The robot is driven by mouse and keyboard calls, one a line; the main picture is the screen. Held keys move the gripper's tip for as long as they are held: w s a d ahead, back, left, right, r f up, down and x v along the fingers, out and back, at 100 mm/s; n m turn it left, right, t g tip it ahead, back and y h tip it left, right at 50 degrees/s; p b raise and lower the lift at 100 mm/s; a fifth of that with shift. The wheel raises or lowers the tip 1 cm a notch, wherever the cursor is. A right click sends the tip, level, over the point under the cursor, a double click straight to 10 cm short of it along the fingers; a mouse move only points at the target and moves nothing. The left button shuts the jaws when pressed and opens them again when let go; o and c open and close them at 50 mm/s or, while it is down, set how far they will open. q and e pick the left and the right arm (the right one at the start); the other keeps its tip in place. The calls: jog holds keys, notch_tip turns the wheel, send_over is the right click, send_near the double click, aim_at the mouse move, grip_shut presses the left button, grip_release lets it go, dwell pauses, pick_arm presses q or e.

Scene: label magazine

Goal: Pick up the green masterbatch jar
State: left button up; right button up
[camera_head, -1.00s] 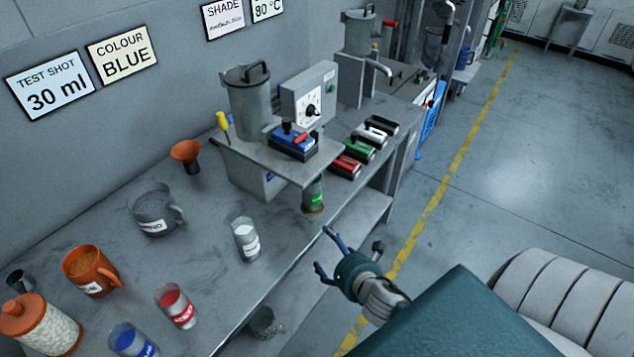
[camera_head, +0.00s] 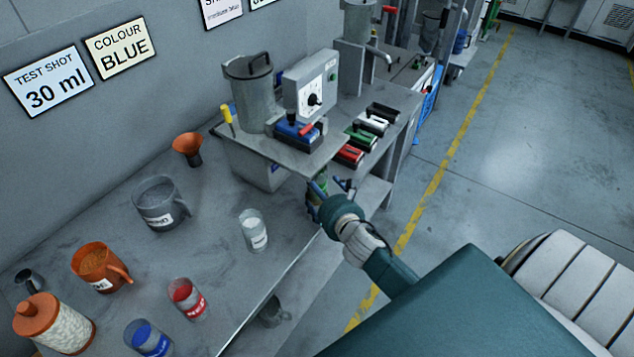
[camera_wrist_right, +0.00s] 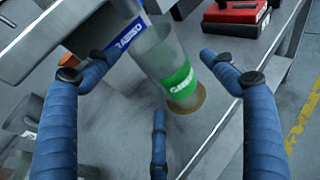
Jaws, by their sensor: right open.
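The green masterbatch jar (camera_wrist_right: 176,78) is a clear cylinder with a green label, standing near the bench's front edge beside the machine's platform. In the head view the jar (camera_head: 317,186) is mostly hidden behind my right gripper (camera_head: 330,188). In the wrist view my right gripper (camera_wrist_right: 155,85) is open, with blue fingers on both sides of the jar and a third finger below it. The fingers look apart from the jar, which is not gripped. My left gripper is not in view.
A grey platform (camera_head: 300,160) overhangs close to the jar, carrying a blue cartridge (camera_head: 297,134). A clear jar with a white label (camera_head: 253,232), a red jar (camera_head: 187,298) and a blue jar (camera_head: 147,338) stand on the bench (camera_head: 215,255).

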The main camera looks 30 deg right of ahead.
jog(key=shift+x, duration=1.2)
jog(key=shift+s, duration=0.15)
jog(key=c, duration=1.4)
jog(key=shift+o, duration=0.2)
